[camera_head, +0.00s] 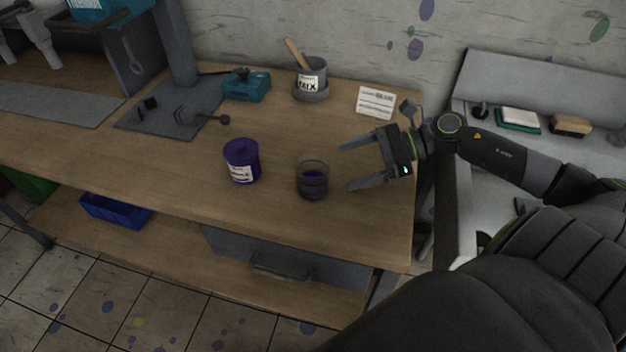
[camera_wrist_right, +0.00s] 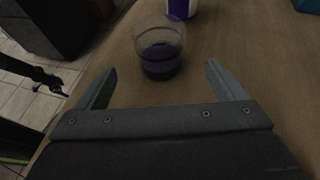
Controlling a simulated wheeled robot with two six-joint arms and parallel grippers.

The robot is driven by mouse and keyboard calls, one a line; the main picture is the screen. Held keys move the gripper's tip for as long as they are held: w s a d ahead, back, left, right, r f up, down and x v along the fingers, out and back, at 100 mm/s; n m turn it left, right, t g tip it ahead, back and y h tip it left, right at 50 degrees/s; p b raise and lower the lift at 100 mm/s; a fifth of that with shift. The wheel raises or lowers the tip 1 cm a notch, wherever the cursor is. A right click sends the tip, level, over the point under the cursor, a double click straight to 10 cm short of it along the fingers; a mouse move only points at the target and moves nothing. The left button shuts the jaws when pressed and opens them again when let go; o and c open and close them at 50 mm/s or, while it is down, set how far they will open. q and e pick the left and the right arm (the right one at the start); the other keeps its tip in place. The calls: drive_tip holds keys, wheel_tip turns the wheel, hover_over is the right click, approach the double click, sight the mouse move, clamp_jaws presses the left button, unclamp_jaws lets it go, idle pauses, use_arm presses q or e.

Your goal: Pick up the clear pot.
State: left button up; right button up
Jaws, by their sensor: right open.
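The clear pot (camera_head: 312,179) stands upright on the wooden bench, with dark purple contents showing through its wall. In the right wrist view the clear pot (camera_wrist_right: 159,50) is ahead of the fingers, roughly midway between their lines. My right gripper (camera_head: 343,167) is open and empty just to the right of the pot, its fingers pointing left toward it. Both fingers of the right gripper (camera_wrist_right: 160,82) show apart in the wrist view, with nothing between them. My left gripper is not in view.
A grey MIX pot (camera_head: 311,82) with a wooden stick, a white card (camera_head: 376,102) and a teal block (camera_head: 246,86) are behind. A grey stand (camera_head: 172,108) is further left. The bench front is clear.

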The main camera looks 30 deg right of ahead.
sight(313, 178)
drive_tip(key=shift+x, duration=2.3)
drive_tip(key=shift+p+x, duration=1)
drive_tip(key=shift+x, duration=1.6)
drive_tip(key=shift+s+f, duration=0.1)
drive_tip(key=shift+f, duration=0.15)
drive_tip(key=c, duration=1.1)
